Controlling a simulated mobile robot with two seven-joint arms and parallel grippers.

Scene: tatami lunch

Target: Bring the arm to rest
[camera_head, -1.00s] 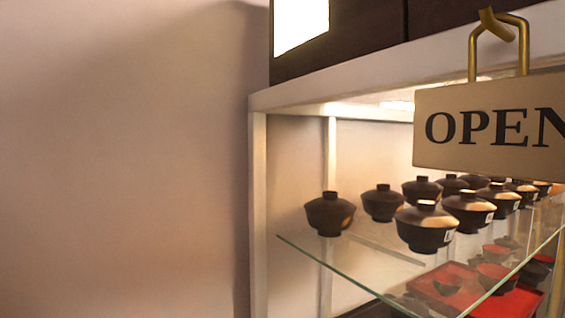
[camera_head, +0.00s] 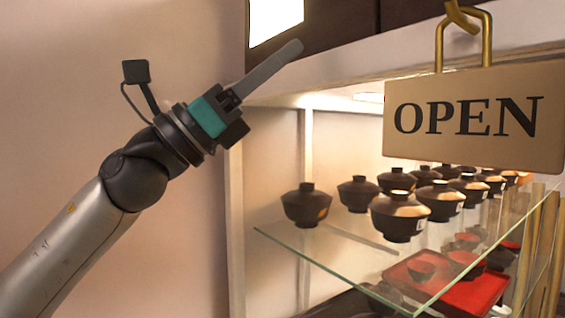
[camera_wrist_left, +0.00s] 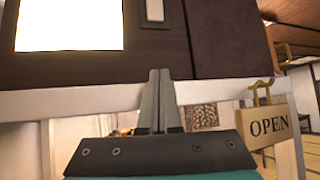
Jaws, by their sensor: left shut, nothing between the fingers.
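My left gripper (camera_head: 297,46) comes in from the left in the head view, raised in front of the upper part of the display cabinet. Its fingers are together and empty, pointing up and to the right. In the left wrist view its two fingers (camera_wrist_left: 160,80) lie side by side at the centre, in front of the white ledge and dark upper panel. My right gripper is not in view.
An OPEN sign (camera_head: 475,117) hangs from a brass hook at the right; it also shows in the left wrist view (camera_wrist_left: 268,126). Lidded dark bowls (camera_head: 400,215) stand on a glass shelf (camera_head: 330,266). A red tray (camera_head: 478,296) lies below. Plain wall (camera_head: 60,80) is at the left.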

